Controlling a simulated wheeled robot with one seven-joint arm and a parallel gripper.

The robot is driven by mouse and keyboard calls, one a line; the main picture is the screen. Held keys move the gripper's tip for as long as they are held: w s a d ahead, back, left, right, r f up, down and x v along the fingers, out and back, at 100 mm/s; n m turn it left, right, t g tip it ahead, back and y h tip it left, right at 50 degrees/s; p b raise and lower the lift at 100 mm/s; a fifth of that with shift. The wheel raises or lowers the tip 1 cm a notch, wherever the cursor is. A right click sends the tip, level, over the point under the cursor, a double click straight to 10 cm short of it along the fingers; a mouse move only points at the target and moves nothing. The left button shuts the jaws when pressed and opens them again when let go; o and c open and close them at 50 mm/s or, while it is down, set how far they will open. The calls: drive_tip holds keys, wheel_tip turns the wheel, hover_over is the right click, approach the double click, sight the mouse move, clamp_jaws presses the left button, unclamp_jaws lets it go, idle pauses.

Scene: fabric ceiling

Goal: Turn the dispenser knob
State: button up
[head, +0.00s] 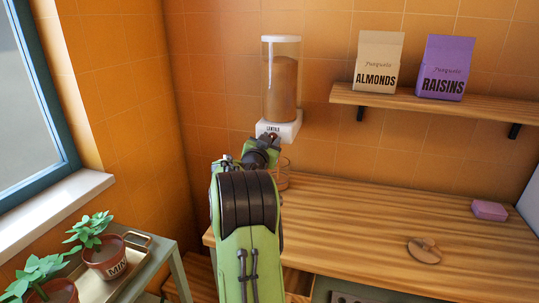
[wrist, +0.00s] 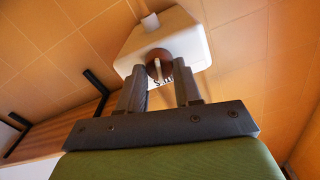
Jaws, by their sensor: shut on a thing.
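The dispenser (head: 281,85) is a clear cylinder of brown contents on the orange tiled wall, with a white base (head: 285,131) that carries a dark label. The base also shows in the wrist view (wrist: 187,35). The brown round knob (wrist: 151,57) with a pale bar is on the base's front. My gripper (wrist: 160,76) is shut on the knob, one finger on each side; the fingers hide part of its rim. In the head view my gripper (head: 271,140) is at the base's lower front, and my arm hides much of this area.
A clear container (head: 284,175) stands below the dispenser on the wooden counter (head: 355,215), partly behind my arm. A wall shelf (head: 430,107) holds almonds and raisins bags. Potted plants (head: 105,260) stand at lower left.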

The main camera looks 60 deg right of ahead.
drive_tip(key=m+b, duration=0.2)
drive_tip(key=b, duration=0.1)
drive_tip(key=shift+m+b, duration=0.3)
drive_tip(key=o, duration=1)
drive_tip(key=shift+o, duration=0.2)
drive_tip(key=s+a+b, duration=0.2)
drive_tip(key=a, duration=1.3)
drive_tip(key=shift+s+a, duration=0.3)
